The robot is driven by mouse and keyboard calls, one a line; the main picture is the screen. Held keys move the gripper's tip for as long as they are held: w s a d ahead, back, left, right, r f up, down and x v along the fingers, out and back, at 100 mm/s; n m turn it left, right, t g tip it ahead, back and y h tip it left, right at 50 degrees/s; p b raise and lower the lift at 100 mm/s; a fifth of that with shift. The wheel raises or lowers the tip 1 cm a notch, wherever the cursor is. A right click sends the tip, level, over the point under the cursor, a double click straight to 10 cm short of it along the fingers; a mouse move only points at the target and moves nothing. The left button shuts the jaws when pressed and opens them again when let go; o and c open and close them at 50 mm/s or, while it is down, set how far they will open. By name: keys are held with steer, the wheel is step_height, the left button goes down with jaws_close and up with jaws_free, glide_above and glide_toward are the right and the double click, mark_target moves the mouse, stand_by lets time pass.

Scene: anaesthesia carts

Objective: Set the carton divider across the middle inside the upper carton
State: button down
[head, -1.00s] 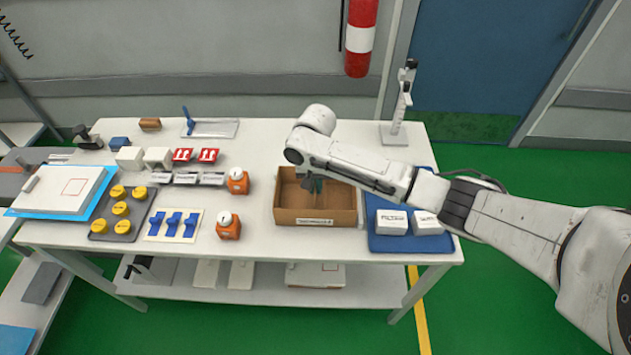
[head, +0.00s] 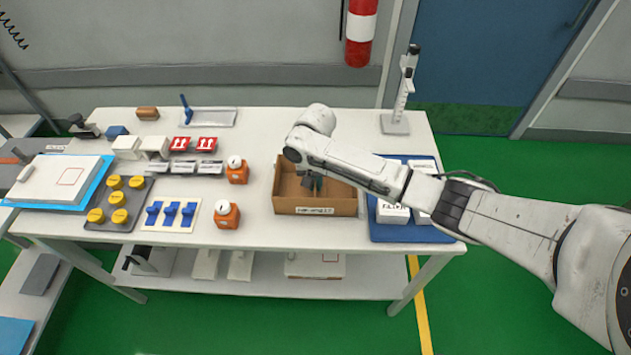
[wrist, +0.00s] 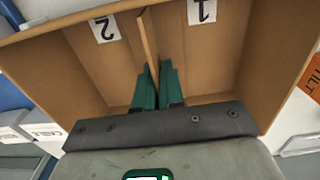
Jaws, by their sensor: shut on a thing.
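The upper carton (head: 345,206) is an open brown box on the white table, with a label on its front wall. In the wrist view, the carton (wrist: 98,78) fills most of the picture, with a "2" label on the left and a "1" label on the right. The carton divider (wrist: 148,40), a thin brown panel, stands upright between the two labels. My gripper (head: 312,184) is down inside the carton. Its green fingers (wrist: 157,76) are shut on the divider. Whether the divider's lower edge touches the carton floor cannot be told.
A blue mat (head: 412,232) with white boxes lies right of the carton, under my arm. Orange blocks (head: 228,216) stand to the left. A stand (head: 395,124) rises at the back right. The table behind the carton is mostly clear.

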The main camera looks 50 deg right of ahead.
steer(key=shift+f, duration=0.2)
steer(key=c, duration=1.2)
jaws_free()
steer(key=shift+o, duration=0.2)
steer(key=shift+r, duration=0.1)
step_height(320, 180, up, 11)
steer(key=shift+f+b, duration=0.2)
steer(key=shift+b, duration=0.1)
